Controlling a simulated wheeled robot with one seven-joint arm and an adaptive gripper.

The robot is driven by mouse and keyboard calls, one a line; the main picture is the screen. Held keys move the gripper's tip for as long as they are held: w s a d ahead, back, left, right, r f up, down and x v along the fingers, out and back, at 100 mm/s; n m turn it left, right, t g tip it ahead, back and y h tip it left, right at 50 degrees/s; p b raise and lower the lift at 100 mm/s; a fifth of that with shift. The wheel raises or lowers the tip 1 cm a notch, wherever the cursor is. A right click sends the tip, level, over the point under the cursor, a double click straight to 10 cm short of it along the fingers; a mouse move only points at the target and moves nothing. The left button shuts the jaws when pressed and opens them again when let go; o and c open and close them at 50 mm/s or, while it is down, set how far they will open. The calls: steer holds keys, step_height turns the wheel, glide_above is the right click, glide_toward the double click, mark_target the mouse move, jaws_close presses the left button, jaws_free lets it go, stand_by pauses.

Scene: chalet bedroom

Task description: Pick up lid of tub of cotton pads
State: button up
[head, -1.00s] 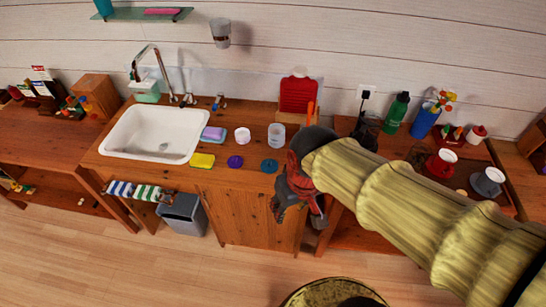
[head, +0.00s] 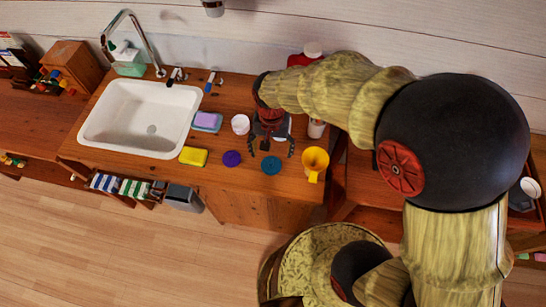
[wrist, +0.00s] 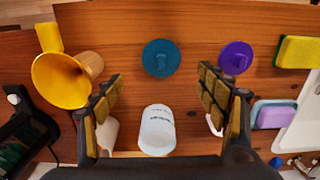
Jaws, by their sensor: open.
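A teal round lid with a raised knob (head: 271,166) lies on the wooden counter just in front of my gripper; it also shows in the wrist view (wrist: 161,58). A purple round lid with a knob (head: 232,158) lies to its left; it also shows in the wrist view (wrist: 236,57). I cannot tell which lid belongs to the cotton-pad tub. A pale tub with small print (wrist: 157,132) stands below and between my fingers. A small white tub (head: 240,124) stands to its left, mostly hidden in the wrist view. My gripper (head: 272,149) points down, open and empty.
A yellow sponge (head: 193,156), a soap dish with purple soap (head: 206,122) and the sink (head: 139,118) are to the left. The counter's front edge lies close to the lids.

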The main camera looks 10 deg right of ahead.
mark_target(271, 160)
steer(key=shift+f, duration=0.3)
step_height(271, 160, down, 7)
steer(key=shift+w+a+f+b, duration=0.1)
steer(key=shift+w+f+b, duration=0.05)
steer(key=shift+b, duration=1.1)
steer(key=shift+c, duration=0.6)
steer(key=c, duration=0.7)
steer(key=shift+c, duration=0.2)
